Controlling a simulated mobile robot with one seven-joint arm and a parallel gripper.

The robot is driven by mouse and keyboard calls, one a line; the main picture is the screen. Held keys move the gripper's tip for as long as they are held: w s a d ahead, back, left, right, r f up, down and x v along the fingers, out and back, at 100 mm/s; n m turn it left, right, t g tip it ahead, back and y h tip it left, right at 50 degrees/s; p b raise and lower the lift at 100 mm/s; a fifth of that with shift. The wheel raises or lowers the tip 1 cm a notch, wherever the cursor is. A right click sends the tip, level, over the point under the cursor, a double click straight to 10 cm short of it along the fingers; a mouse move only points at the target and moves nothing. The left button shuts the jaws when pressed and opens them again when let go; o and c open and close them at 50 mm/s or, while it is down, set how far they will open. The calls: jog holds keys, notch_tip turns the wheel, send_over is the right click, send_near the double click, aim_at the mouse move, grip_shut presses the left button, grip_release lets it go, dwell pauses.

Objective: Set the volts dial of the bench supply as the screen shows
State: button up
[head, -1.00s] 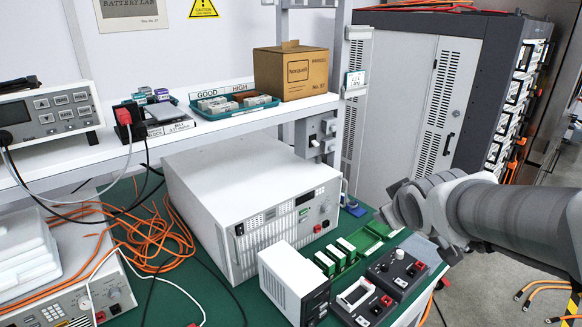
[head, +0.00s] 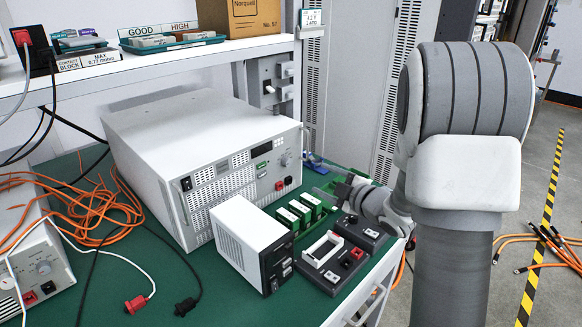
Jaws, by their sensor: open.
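Which unit is the bench supply is not clear. A large white instrument (head: 150,125) on the green bench has a dark display, a red socket and small knobs at its front right. A white unit at the left edge (head: 30,262) has a round dial (head: 44,268) and red and black sockets. A small display or card (head: 313,20) on the shelf post seems to read 4.2 V; its second line is unclear. My gripper (head: 326,184) is open and empty, right of the large instrument's front and above the green boards. Dial settings are too small to read.
A small white box (head: 240,235), green boards (head: 300,212) and black modules (head: 325,265) crowd the bench's front right. Orange cables (head: 80,215) lie at left. Red and black plugs lie near the front. The shelf (head: 200,60) overhangs the back.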

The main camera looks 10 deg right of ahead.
aim_at(289, 163)
jog(key=b+x, duration=0.2)
jog(key=x, duration=1.3)
jog(key=shift+w+a+f, duration=0.15)
jog(key=shift+w, duration=0.2)
grip_shut()
